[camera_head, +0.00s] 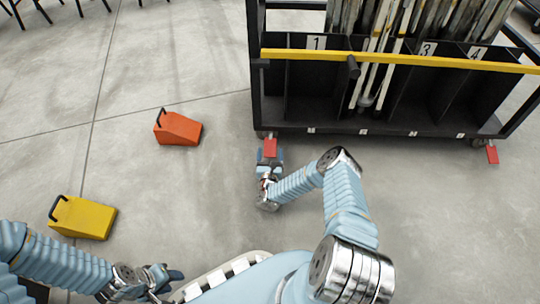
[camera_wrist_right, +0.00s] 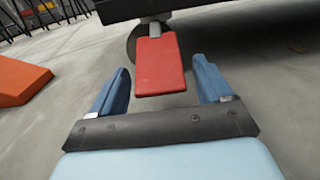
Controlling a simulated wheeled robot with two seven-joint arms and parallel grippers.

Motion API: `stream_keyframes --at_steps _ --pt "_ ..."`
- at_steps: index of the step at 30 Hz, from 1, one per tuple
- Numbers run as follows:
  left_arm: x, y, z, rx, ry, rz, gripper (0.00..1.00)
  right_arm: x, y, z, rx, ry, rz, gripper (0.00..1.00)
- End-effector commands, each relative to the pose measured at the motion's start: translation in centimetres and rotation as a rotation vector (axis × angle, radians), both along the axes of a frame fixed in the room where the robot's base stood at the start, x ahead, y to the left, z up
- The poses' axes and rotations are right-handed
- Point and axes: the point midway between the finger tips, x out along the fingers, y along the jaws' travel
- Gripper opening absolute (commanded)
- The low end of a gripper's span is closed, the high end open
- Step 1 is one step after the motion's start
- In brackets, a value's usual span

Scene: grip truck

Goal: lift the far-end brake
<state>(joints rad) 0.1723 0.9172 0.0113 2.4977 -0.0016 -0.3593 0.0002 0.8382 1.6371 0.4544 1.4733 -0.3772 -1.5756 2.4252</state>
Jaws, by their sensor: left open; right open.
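A red brake pedal (camera_head: 270,147) sticks out at the left caster of the black truck (camera_head: 400,128). It also shows in the right wrist view as a flat red plate (camera_wrist_right: 160,68) on a grey stem. A second red brake pedal (camera_head: 492,154) is at the truck's right caster. My right gripper (camera_head: 270,158) is open at the left pedal. Its blue fingers stand either side of the pedal's near end, with visible gaps. Whether they are level with it in height I cannot tell. My left gripper (camera_head: 172,277) is open and empty, low at the left.
An orange wedge chock (camera_head: 178,129) and a yellow wedge chock (camera_head: 84,218) lie on the concrete floor at the left. A yellow bar (camera_head: 400,59) runs across the truck's front, above numbered bays holding poles. The floor right of my right arm is clear.

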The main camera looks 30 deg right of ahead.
Motion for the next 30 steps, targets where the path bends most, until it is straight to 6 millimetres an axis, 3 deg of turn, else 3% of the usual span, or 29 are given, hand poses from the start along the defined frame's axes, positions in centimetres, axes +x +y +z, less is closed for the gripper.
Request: stream_keyframes --at_steps 4,19,30 --pt "0.0 0.0 0.0 0.0 0.0 0.0 0.43 0.0 0.0 0.0 0.0 0.0 0.0 0.77" --pt "0.0 0.0 0.0 0.0 0.0 0.0 0.43 -0.1 0.0 0.0 -0.001 0.001 0.0 0.01" --pt "0.0 0.0 1.4 0.0 0.002 -0.002 0.43 -0.3 0.0 1.0 0.036 0.056 -0.002 0.0"
